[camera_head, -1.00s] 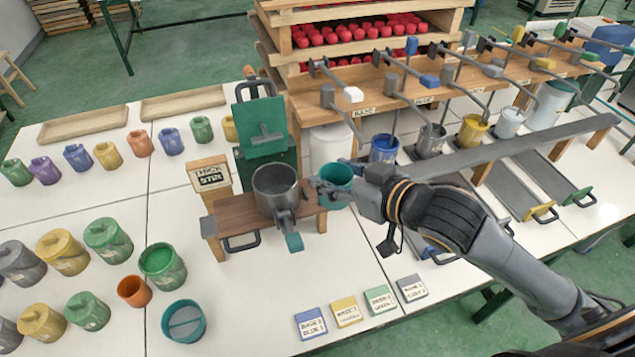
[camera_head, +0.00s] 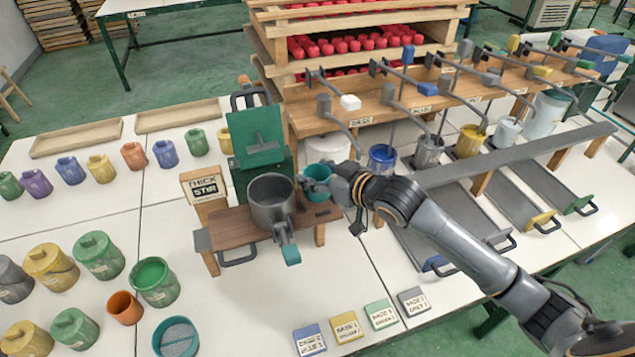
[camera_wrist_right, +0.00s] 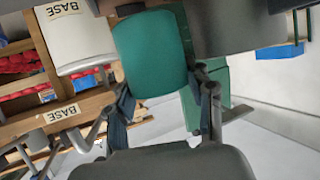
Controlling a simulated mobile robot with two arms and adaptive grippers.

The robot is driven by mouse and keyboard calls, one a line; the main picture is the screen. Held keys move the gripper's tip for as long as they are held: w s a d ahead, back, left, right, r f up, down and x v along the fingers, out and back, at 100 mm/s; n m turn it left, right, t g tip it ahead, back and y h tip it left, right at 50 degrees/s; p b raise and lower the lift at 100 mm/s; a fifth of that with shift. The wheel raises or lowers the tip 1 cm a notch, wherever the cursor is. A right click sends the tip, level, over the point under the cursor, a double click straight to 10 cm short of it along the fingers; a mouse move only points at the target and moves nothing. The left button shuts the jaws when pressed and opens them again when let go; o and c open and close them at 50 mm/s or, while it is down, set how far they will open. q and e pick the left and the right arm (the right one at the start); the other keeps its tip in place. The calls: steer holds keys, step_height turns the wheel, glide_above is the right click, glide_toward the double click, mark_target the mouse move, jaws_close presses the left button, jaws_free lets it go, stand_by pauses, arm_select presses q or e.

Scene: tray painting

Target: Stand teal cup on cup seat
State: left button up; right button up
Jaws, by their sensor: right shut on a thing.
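The teal cup (camera_head: 319,172) is held in my right gripper (camera_head: 326,190), by its side. In the head view it hangs just right of the grey metal pot (camera_head: 270,206), over or just behind the right end of the wooden stand (camera_head: 231,231). In the right wrist view the teal cup (camera_wrist_right: 152,52) fills the space between the two fingers (camera_wrist_right: 165,110). I cannot make out a gap between cup and stand, and I cannot tell for sure which part is the cup seat. My left gripper is out of view.
A green upright press-like frame (camera_head: 258,143) stands behind the pot. A sign reading STIR (camera_head: 205,186) is at its left. Shelves with taps (camera_head: 370,113) and open paint pots stand at the right. Coloured cups and lidded pots fill the table's left. Label cards (camera_head: 345,326) lie in front.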

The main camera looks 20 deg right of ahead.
step_height(320, 180, down, 2)
steer(key=shift+f+p, duration=0.25)
steer(key=shift+p, duration=0.2)
steer(key=shift+f, duration=0.3)
steer(key=shift+f, duration=0.15)
steer(key=o, duration=0.9)
